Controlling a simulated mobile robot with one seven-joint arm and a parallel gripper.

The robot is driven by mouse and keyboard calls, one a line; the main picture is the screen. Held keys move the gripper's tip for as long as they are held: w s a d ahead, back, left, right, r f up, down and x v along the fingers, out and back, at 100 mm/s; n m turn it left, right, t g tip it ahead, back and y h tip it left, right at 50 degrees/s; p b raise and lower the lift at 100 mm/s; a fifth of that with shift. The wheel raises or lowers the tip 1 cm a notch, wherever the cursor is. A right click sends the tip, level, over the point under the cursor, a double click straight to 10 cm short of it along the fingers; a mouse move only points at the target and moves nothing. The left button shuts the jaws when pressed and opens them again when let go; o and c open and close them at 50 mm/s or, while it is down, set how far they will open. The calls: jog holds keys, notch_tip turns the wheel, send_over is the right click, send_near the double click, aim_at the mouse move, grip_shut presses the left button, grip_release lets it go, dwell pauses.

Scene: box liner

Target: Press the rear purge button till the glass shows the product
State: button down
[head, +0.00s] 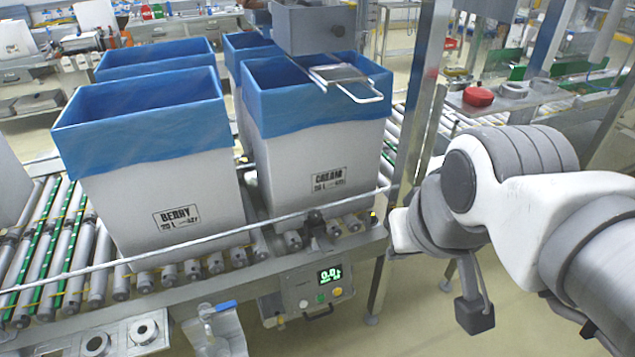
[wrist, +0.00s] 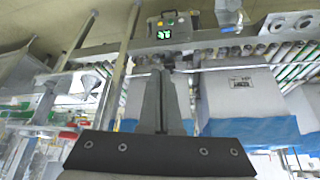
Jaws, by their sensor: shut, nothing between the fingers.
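A control box (head: 312,290) with a lit green display (head: 330,274) hangs below the conveyor's front edge in the head view. It carries small coloured buttons, among them a green one (head: 320,298) and a yellow one (head: 337,291). The box also shows, upside down, at the top of the wrist view (wrist: 178,22). I cannot tell which control is the rear purge button, nor pick out the glass. My gripper (wrist: 162,72) is shut and empty, its fingers pointing toward the conveyor edge below the box in the wrist picture, apart from the buttons. In the head view my wrist hides the fingers.
Blue-lined cartons marked BERRY (head: 165,180) and CREAM (head: 310,155) stand on the roller conveyor (head: 60,260). A grey filling head (head: 313,28) hangs above the CREAM carton, with a wire-handled tray (head: 345,76). A guard rail and metal posts (head: 425,120) stand near my arm.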

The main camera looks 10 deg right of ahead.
aim_at(338, 292)
dwell(0.7)
jog(key=w+d+f+n+g+h+b, duration=0.25)
jog(key=w+f+n, duration=0.2)
jog(key=f, duration=0.55)
jog(key=w+d+f+n+g+h+b, duration=0.15)
jog(key=w+f+n+h+b, duration=0.35)
jog(key=f, duration=0.5)
jog(key=w+d+f+n+g+h+b, duration=0.1)
jog(key=w+d+f+n+h+b, duration=0.15)
jog(key=f+n, duration=0.55)
jog(key=w+a+f+n+t+b, duration=0.1)
jog(key=w+f+n+t+b, duration=0.1)
jog(key=f+n, duration=0.6)
jog(key=w+a+f+n+t+y+b, duration=0.1)
jog(key=w+a+f+n+t+b, duration=0.1)
jog(key=f+n+t, duration=0.5)
jog(key=w+a+f+n+t+y+b, duration=0.1)
jog(key=w+f+n+t+b, duration=0.2)
jog(key=f+n, duration=0.7)
notch_tip(338, 292, down, 6)
jog(key=shift+w+a+r+t+b, duration=0.1)
jog(key=shift+w+a+t+b, duration=0.2)
jog(key=shift+w+t, duration=0.65)
jog(key=shift+w+g, duration=0.2)
jog(key=shift+g, duration=0.05)
jog(key=w+a+f+b, duration=0.2)
jog(key=w+b, duration=0.3)
jog(key=w, duration=0.3)
jog(key=shift+f+b, duration=0.35)
jog(key=shift+f, duration=0.15)
